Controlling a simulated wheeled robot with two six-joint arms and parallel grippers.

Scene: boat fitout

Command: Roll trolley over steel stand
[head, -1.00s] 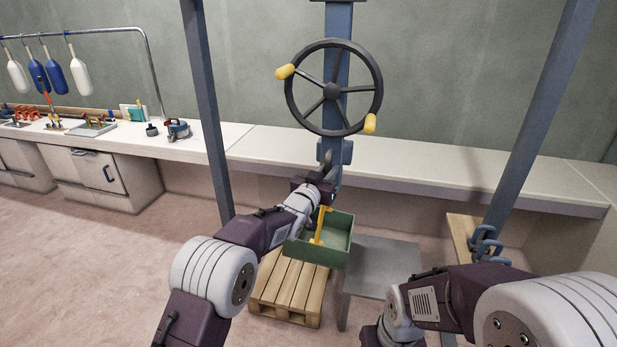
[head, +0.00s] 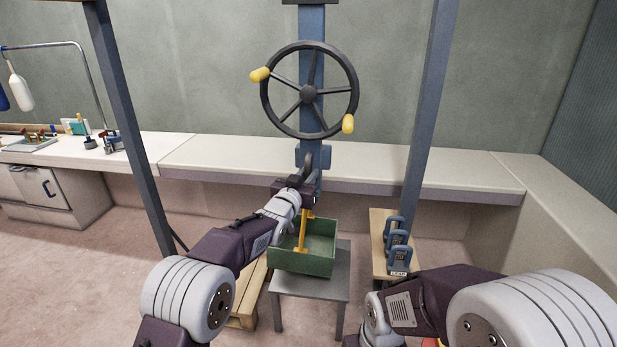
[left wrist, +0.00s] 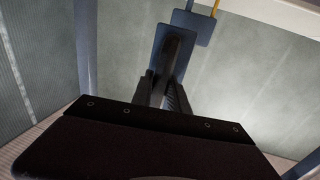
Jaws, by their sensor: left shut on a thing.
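The trolley is a blue upright (head: 312,60) carrying a black handwheel (head: 309,93) with two yellow knobs. A green open crate (head: 305,262) with a yellow upright bar handle (head: 303,232) is below it. The grey steel stand (head: 312,287) shows under the crate, which overlaps its top in the picture; I cannot tell the gap. My left gripper (head: 306,178) is shut on a dark handle (head: 310,158) below the wheel. The left wrist view shows the fingers (left wrist: 168,92) around that dark handle against a blue plate (left wrist: 184,55). My right gripper is out of sight.
A wooden pallet (head: 246,305) lies left of the stand. Blue frame posts (head: 130,120) rise on both sides. A white bench (head: 370,170) runs along the wall behind.

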